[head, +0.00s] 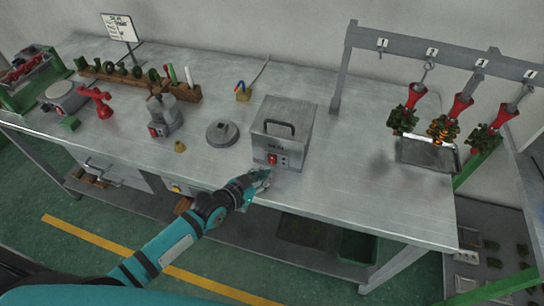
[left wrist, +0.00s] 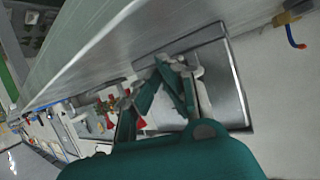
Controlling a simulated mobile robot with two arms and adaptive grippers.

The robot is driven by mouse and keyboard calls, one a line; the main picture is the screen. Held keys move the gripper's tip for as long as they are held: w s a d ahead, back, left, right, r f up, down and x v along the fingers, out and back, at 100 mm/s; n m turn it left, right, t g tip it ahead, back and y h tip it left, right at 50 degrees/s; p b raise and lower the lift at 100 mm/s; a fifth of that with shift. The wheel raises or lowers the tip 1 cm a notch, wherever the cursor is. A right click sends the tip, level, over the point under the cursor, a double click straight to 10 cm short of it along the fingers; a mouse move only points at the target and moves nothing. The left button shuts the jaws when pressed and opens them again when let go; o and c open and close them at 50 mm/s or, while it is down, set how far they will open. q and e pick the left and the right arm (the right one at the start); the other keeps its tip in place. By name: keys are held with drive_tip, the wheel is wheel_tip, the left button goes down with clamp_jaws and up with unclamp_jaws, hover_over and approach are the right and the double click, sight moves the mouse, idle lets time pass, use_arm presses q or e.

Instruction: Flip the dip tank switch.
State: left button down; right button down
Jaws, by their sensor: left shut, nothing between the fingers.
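The dip tank (head: 297,115) is a grey metal box with a dark lid handle, standing near the front edge of the workbench. Its red switch (head: 272,159) is low on the front face, beside small dark fittings. My left gripper (head: 262,177) is shut and empty, just in front of and below the switch, with a small apparent gap. Whether it touches the tank cannot be told. In the left wrist view, the gripper's teal fingers (left wrist: 163,66) overlap a grey metal surface, and the switch cannot be made out. My right gripper is in neither view.
A round grey disc (head: 222,134) lies left of the tank. A grey machine with a red switch (head: 163,117) stands further left. The bench between tank and tray is clear.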

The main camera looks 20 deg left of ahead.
use_arm(q)
drive_tip(key=s+p, duration=0.1)
drive_tip(key=s, duration=0.2)
drive_tip(key=shift+s+f, duration=0.1)
drive_tip(key=shift+s, duration=0.15)
drive_tip(key=shift+f, duration=0.1)
